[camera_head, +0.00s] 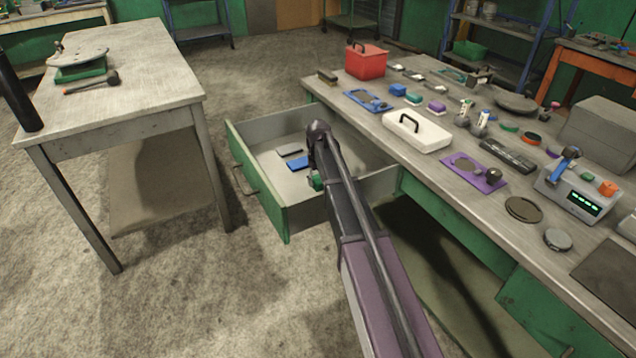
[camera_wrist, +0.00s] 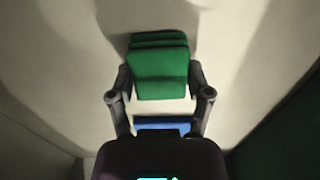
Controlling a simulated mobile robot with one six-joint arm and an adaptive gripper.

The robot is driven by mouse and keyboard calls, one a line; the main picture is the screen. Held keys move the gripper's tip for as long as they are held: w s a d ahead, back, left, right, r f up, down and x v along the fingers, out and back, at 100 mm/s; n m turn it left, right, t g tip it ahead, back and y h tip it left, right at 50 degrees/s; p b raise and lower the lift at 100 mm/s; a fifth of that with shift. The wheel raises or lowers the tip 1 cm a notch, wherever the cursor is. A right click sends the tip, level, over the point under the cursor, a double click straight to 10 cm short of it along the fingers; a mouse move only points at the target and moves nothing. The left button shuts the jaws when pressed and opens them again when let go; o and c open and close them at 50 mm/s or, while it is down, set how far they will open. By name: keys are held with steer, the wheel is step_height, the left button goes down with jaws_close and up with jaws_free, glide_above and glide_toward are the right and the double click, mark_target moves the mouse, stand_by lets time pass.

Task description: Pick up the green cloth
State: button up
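The green cloth (camera_wrist: 160,72) is a folded, layered pad in the wrist view, between the two fingertips of my gripper (camera_wrist: 160,78). The fingers meet its left and right sides, so my gripper appears shut on it. A shadow falls on the pale drawer floor behind it. In the head view my gripper (camera_head: 318,165) is down inside the open drawer, and only a small part of the green cloth (camera_head: 316,181) shows there; my arm hides the rest. I cannot tell exactly how high it is above the floor.
The open drawer (camera_head: 258,205) has green front and grey walls around my gripper. A blue item (camera_head: 299,163) and a dark grey item (camera_head: 289,151) lie in it. The workbench (camera_head: 455,225) at right is crowded. Another table (camera_head: 150,95) stands at left, with floor between.

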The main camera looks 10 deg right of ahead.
mark_target(318, 178)
steer(key=shift+c, duration=0.5)
steer(key=shift+r, duration=0.1)
step_height(318, 178, up, 10)
steer(key=p, duration=1)
stand_by(0.6)
